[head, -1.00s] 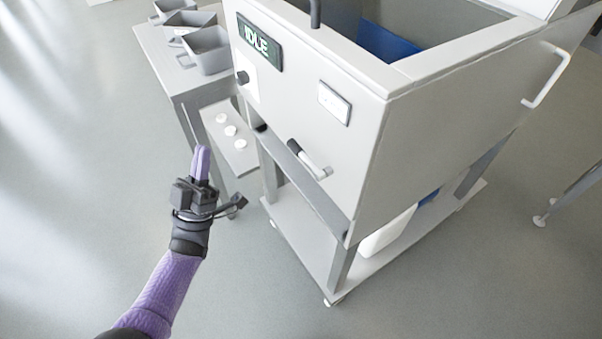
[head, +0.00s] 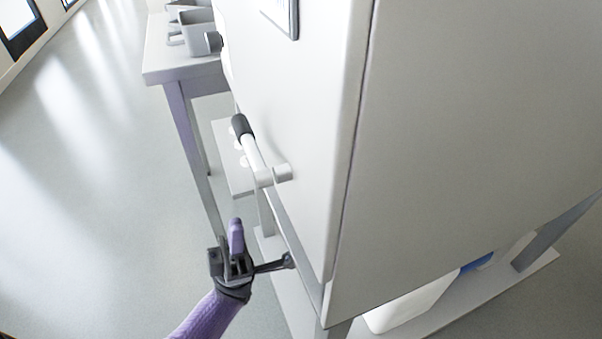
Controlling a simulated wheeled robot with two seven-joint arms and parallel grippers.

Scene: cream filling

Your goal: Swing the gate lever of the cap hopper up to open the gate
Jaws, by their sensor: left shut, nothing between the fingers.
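The cap hopper (head: 305,120) is a large pale grey box that fills the middle and right of the head view. Its gate lever (head: 258,157) is a white bar with a dark grip (head: 240,126), on the hopper's left face. The lever slants from its pivot at lower right to the grip at upper left. My left gripper (head: 236,222) is shut and empty, below the lever and apart from it, fingers pointing up. My right gripper is not in view.
A grey table (head: 180,66) with grey bins (head: 190,38) stands behind at upper left. White caps lie on a low shelf (head: 240,182) behind the lever. A white container (head: 395,312) sits under the hopper. The floor at left is clear.

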